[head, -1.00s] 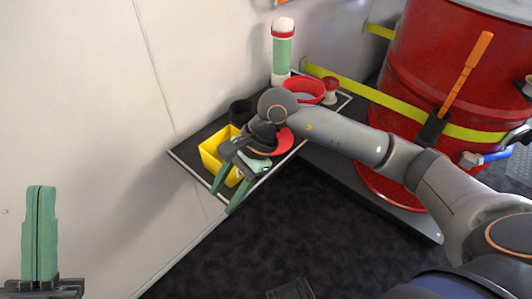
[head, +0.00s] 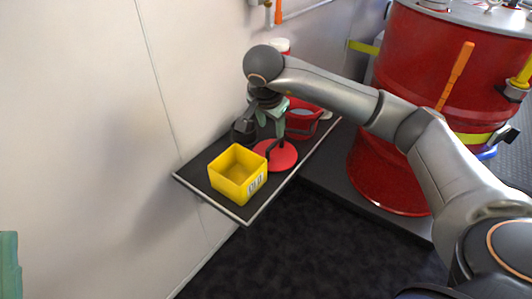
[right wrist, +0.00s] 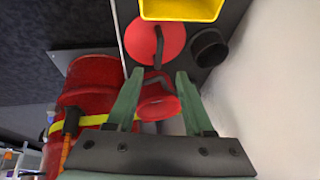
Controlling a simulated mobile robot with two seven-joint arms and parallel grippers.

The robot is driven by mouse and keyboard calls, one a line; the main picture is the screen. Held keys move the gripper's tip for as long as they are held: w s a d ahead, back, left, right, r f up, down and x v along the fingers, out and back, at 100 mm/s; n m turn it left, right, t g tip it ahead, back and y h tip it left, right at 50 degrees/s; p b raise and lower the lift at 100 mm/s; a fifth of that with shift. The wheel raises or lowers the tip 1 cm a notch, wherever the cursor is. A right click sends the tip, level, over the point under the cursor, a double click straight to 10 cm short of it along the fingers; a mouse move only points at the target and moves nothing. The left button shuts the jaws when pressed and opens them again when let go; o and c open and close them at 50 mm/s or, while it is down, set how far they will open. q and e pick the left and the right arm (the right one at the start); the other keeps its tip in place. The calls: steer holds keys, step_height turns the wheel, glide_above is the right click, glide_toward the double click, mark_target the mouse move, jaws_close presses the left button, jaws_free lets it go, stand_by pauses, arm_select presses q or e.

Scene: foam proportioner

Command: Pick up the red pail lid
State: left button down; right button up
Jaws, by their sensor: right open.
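The red pail lid (head: 286,158) is a flat red disc lying on the dark shelf, just right of the yellow bin. It also shows in the right wrist view (right wrist: 142,38), with a dark curved handle standing across it. My right gripper (head: 270,122) is above the lid, its green fingers pointing down and partly hiding the handle. In the right wrist view the fingers (right wrist: 160,74) are apart and empty, with the handle's end near the gap between their tips. My left gripper (head: 9,265) shows only a green piece at the left edge.
The yellow bin (head: 237,175) stands on the shelf (head: 196,181) left of the lid. A dark cup (head: 242,132) is behind it by the wall. A red pail (head: 303,122) stands beyond the lid. A big red drum (head: 385,165) is to the right.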

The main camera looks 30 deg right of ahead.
mark_target(275, 143)
steer(key=b+x, duration=0.2)
steer(key=x, duration=0.5)
steer(key=shift+d+f, duration=0.15)
steer(key=b+x, duration=0.2)
steer(key=x, duration=0.3)
steer(key=shift+d, duration=0.15)
arm_select(q)
steer(key=shift+n, duration=0.5)
steer(key=f, duration=0.4)
steer(key=shift+d+f, duration=0.25)
arm_select(e)
jaws_close()
